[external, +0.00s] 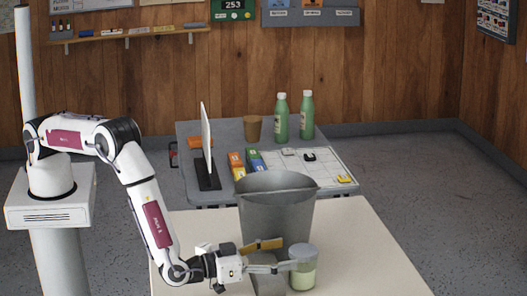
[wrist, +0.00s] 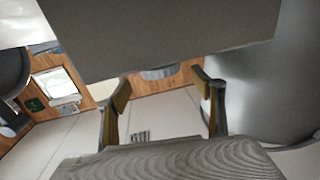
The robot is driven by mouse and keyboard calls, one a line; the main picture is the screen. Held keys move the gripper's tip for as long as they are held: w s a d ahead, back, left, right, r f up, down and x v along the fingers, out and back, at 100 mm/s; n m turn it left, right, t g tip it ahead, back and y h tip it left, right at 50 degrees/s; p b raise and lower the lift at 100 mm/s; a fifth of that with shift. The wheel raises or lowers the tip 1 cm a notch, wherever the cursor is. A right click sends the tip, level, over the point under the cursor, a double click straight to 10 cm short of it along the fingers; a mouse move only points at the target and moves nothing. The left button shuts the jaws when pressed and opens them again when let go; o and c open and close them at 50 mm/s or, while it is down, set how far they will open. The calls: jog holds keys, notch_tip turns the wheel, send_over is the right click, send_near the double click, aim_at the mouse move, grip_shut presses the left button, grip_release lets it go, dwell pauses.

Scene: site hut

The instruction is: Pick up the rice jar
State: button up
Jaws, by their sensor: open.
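A jar with a grey lid and pale green-white contents (external: 302,275), which I take as the rice jar, stands on the cream table (external: 365,245) in front of the bucket. My gripper (external: 284,254) is open, level with the jar's upper part, its fingers pointing right toward it. The near fingertip overlaps the jar's left edge in the external view; I cannot tell if they touch. In the wrist view the open fingers (wrist: 162,80) have a small grey rounded shape (wrist: 158,73) between their tips, too partial to name.
A large grey bucket (external: 275,215) stands just behind my gripper. A grey object (external: 268,287) sits below the fingers, left of the jar. In the wrist view a grey slab (wrist: 160,35) blocks the top. Green bottles (external: 281,120) stand on the table behind. Table right is clear.

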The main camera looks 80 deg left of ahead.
aim_at(304, 250)
jog(key=shift+w+a, duration=0.1)
jog(key=shift+w, duration=0.1)
jog(key=shift+w+a, duration=0.2)
jog(key=shift+w, duration=1.3)
jog(key=shift+w+a, duration=0.2)
jog(key=shift+w, duration=1.25)
jog(key=shift+c, duration=0.4)
jog(key=shift+r, duration=0.1)
grip_shut()
